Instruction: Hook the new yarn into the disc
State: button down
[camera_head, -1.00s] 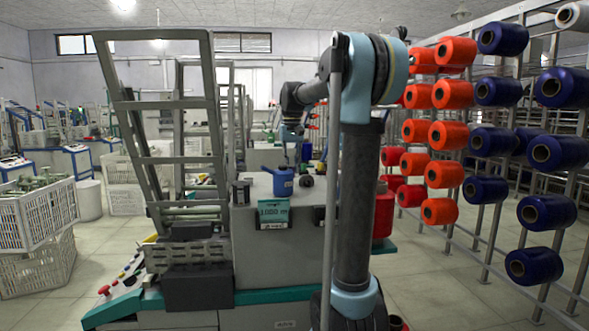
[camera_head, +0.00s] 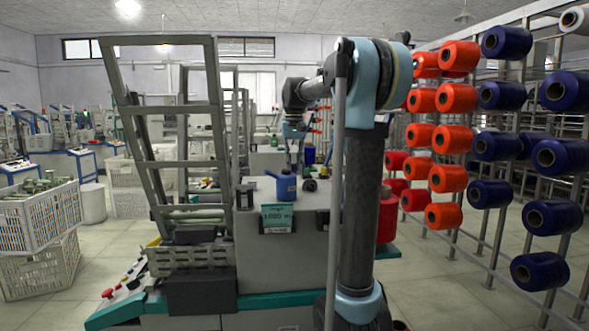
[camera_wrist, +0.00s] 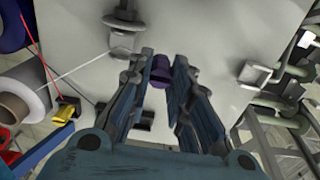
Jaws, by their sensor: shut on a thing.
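My gripper (camera_wrist: 159,76) points at the pale grey machine top in the wrist view. Its two blue-grey fingers are closed around a small purple piece (camera_wrist: 159,68) at their tips. White yarn (camera_wrist: 75,72) runs from a white cone (camera_wrist: 18,103) at the left towards a grey metal fitting (camera_wrist: 122,38) beside the left finger. I cannot tell whether that fitting is the disc, or whether yarn lies between the fingers. In the head view my gripper (camera_head: 294,158) is small above the winding machine (camera_head: 285,248), and its tips are hard to make out.
A blue pot (camera_head: 285,187) and a teal display (camera_head: 278,218) are on the machine. A grey metal frame (camera_head: 172,110) rises at its left. Racks of red (camera_head: 447,178) and navy cones (camera_head: 489,193) stand at the right. A metal bracket (camera_wrist: 257,75) lies right of the fingers.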

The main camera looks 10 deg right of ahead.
jog(key=shift+a+r, duration=0.2)
jog(key=shift+r, duration=0.8)
